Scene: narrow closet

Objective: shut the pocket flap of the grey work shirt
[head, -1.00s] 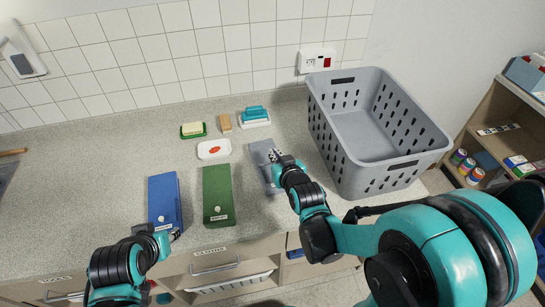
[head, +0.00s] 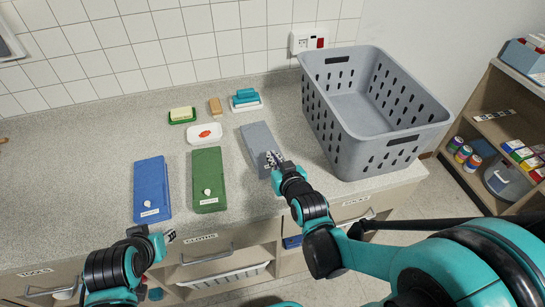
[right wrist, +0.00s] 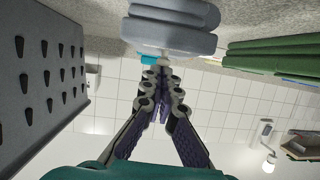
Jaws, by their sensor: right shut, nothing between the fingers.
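The folded grey work shirt (head: 257,137) lies on the counter, right of the green folded garment. In the right wrist view its layered grey edge (right wrist: 170,38) is at the top, just beyond the fingertips. My right gripper (head: 272,160) is over the shirt's near part, with its fingers shut and empty; they also show in the right wrist view (right wrist: 163,78). The gripper covers that part, so I cannot tell how the pocket flap lies. Whether the fingers touch the shirt is unclear. My left gripper (head: 168,237) is at the counter's front edge, its fingers too small to judge.
Green (head: 207,172) and blue (head: 151,181) folded garments lie to the left. A large grey basket (head: 383,150) stands close on the right. A white soap dish (head: 203,139), a brush (head: 245,103) and other small items lie behind. Bare counter shows around the shirt.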

